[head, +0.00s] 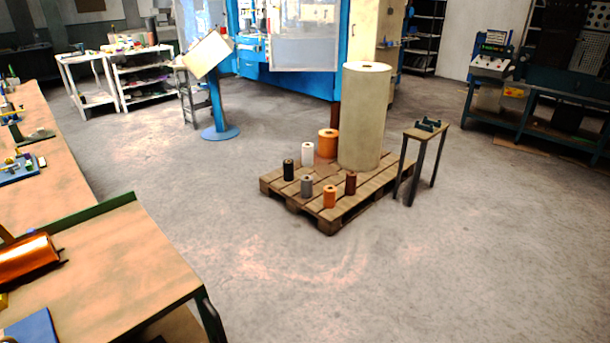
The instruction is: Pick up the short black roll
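The short black roll (288,170) stands upright on the left corner of a wooden pallet (328,218) on the floor, some way ahead. A white roll (307,154) stands behind it and a grey roll (306,186) stands to its front right. An orange roll (329,197) and a dark brown roll (350,183) stand further right. A wider orange roll (328,143) and a tall beige roll (365,115) stand at the back of the pallet. Neither of my grippers is in view.
A workbench (110,250) with a green edge and a copper-coloured roll (28,258) fills the lower left. A small stand (425,133) is right of the pallet. A blue post (219,110) stands behind. The floor (400,280) in front is clear.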

